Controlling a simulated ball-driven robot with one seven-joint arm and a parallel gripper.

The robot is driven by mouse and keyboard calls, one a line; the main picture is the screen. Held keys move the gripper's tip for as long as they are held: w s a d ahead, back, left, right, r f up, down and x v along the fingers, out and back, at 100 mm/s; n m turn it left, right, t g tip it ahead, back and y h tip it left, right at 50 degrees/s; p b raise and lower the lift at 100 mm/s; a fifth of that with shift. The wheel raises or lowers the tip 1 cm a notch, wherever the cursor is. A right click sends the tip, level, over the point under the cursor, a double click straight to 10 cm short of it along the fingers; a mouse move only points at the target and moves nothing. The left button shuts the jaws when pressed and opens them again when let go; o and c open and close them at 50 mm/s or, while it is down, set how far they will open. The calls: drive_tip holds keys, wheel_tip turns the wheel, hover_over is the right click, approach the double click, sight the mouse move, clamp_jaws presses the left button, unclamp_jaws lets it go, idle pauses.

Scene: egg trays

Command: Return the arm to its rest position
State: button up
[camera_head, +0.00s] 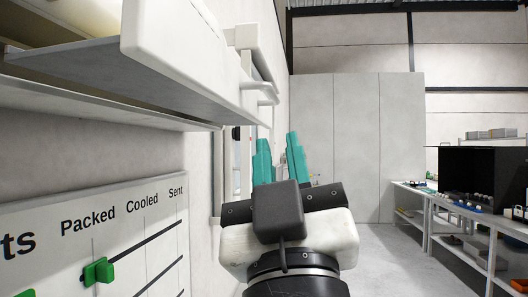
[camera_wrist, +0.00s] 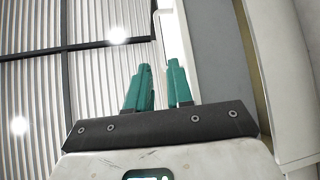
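My gripper (camera_head: 278,142) is raised in the middle of the head view, with its two teal fingers pointing up. The fingers stand apart with nothing visible between them. In the wrist view my gripper (camera_wrist: 159,68) also shows a gap between the fingers and points toward the ceiling. My arm below it is partly cut off by the bottom edge of the head view.
A white cabinet with a raised panel (camera_head: 185,60) hangs at upper left, close to my gripper. A board (camera_head: 130,225) marked "Packed", "Cooled" and "Sent" holds a green slider (camera_head: 98,271). Shelving with a black box (camera_head: 485,178) stands at right. Floor (camera_head: 385,255) between is clear.

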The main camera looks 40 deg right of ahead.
idle(0.5)
drive_tip(key=w+d+f+n+g+y, duration=0.1)
drive_tip(key=w+d+f+g+y, duration=0.15)
drive_tip(key=f, duration=0.95)
drive_tip(key=w+d+f+n+g+y, duration=0.1)
drive_tip(key=w+d+f+g+y, duration=0.2)
drive_tip(key=f, duration=0.8)
drive_tip(key=w+d+f+n+g+y, duration=0.1)
drive_tip(key=w+f+n+g+y, duration=0.2)
drive_tip(key=f, duration=0.9)
drive_tip(key=s+d+f+m+g+y, duration=0.15)
drive_tip(key=s+f+g, duration=0.25)
drive_tip(key=f, duration=0.7)
drive_tip(key=s+a+f+g+y, duration=0.1)
drive_tip(key=s+f+g+y, duration=0.3)
drive_tip(key=s+f, duration=1.7)
drive_tip(key=g, duration=0.5)
drive_tip(key=shift+s+m, duration=0.35)
drive_tip(key=shift+s, duration=0.05)
drive_tip(key=shift+a+f, duration=0.1)
